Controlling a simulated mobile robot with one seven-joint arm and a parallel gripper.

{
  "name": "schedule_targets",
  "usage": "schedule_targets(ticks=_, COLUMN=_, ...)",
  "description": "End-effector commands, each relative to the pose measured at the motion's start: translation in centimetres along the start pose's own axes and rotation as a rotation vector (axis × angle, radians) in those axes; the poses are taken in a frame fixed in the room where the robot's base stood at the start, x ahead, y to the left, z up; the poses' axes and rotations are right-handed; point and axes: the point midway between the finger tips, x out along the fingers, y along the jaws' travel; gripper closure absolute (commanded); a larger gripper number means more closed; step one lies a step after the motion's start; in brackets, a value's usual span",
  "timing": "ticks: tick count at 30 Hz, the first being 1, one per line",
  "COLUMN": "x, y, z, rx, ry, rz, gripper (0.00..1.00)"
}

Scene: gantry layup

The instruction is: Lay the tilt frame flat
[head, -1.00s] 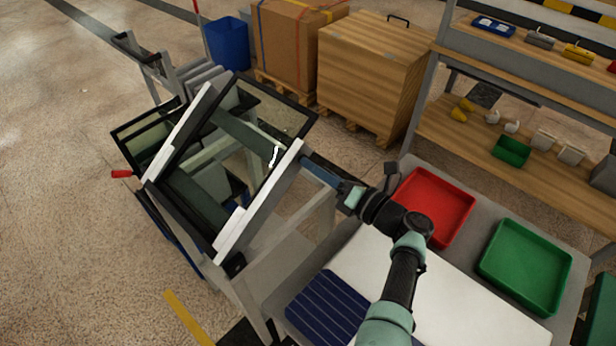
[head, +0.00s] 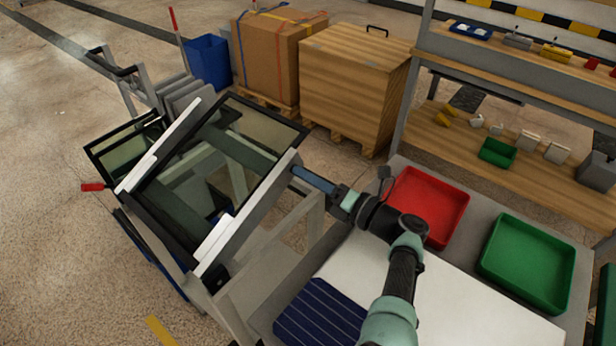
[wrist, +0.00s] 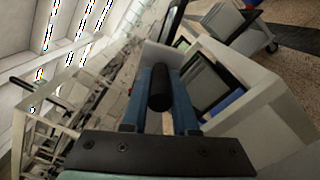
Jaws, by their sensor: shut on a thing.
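The tilt frame (head: 278,183) is a grey frame holding a dark-edged glass pane (head: 215,170). In the head view it stands left of centre and is still tilted, with its near right side raised. My gripper (head: 312,179) is at the frame's right side rail, with its blue fingers reaching to it. In the wrist view the two blue fingers (wrist: 160,98) are closed around a black cylindrical handle (wrist: 160,90). How the handle joins the frame is partly hidden.
A table with a red tray (head: 428,205), a green tray (head: 527,262) and a dark blue panel (head: 320,315) stands at the right. Wooden crates (head: 352,85) and a blue bin (head: 208,62) stand behind. Open floor (head: 50,260) lies to the left.

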Motion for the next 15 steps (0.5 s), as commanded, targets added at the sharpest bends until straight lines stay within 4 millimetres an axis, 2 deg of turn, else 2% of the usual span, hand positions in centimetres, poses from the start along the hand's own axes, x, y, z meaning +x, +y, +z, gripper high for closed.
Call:
schedule_targets(ticks=4, x=0.01, y=0.03, z=-0.13, rx=0.0, ry=0.004, rz=0.001, gripper=1.0)
schedule_targets(ticks=5, x=0.01, y=0.03, z=-0.13, rx=0.0, ry=0.005, rz=0.001, gripper=0.69)
schedule_targets(ticks=9, x=0.01, y=0.03, z=-0.1, rx=0.0, ry=0.004, rz=0.001, gripper=0.44)
schedule_targets(ticks=15, x=0.02, y=0.08, z=0.0, rx=-0.001, ry=0.001, rz=0.002, gripper=0.43)
